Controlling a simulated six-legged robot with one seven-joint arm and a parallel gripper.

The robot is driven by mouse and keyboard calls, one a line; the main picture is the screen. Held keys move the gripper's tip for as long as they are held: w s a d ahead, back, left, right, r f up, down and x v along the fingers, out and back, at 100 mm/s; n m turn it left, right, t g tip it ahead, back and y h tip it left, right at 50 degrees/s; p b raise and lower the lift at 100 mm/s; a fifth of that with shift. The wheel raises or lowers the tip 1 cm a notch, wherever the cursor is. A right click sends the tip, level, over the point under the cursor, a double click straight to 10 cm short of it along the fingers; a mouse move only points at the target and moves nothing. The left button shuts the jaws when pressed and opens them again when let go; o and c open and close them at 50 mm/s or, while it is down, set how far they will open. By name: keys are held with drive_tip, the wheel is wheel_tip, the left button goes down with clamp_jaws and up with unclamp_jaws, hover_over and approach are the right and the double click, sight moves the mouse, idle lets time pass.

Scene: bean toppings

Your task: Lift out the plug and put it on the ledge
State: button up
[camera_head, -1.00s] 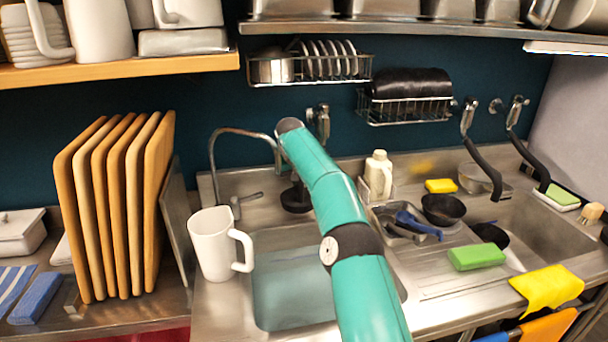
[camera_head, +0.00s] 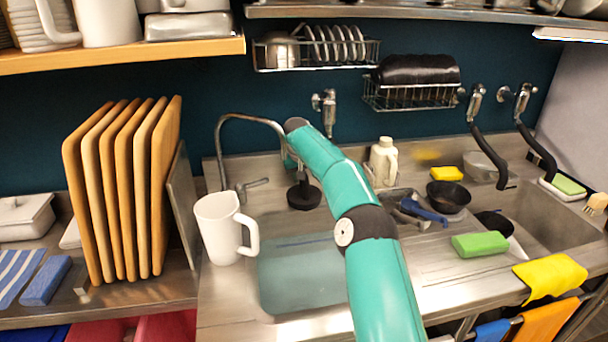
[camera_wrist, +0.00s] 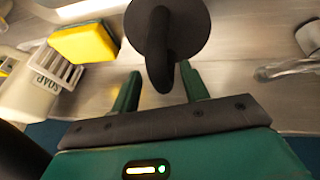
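The plug (camera_head: 304,196) is a black disc with an upright black handle. In the head view it stands on the steel ledge (camera_head: 262,204) behind the sink basin (camera_head: 300,270), right of the tap. In the wrist view the plug (camera_wrist: 165,28) is just beyond my fingertips, its handle pointing back toward my gripper (camera_wrist: 160,88). The two green fingers are apart, one on each side of the handle, with a visible gap on both sides. In the head view my gripper is mostly hidden behind my teal arm.
A white mug (camera_head: 224,230) stands at the basin's left edge. The curved tap (camera_head: 224,150) rises behind it. A soap bottle (camera_head: 382,162) and a yellow sponge (camera_head: 447,173) stand right of the plug. Cutting boards (camera_head: 120,190) fill the left. A wire rack (camera_head: 410,92) hangs above.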

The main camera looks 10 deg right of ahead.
drive_tip(key=v, duration=0.7)
drive_tip(key=shift+r, duration=0.25)
drive_tip(key=shift+d+f, duration=0.1)
drive_tip(key=shift+f, duration=0.1)
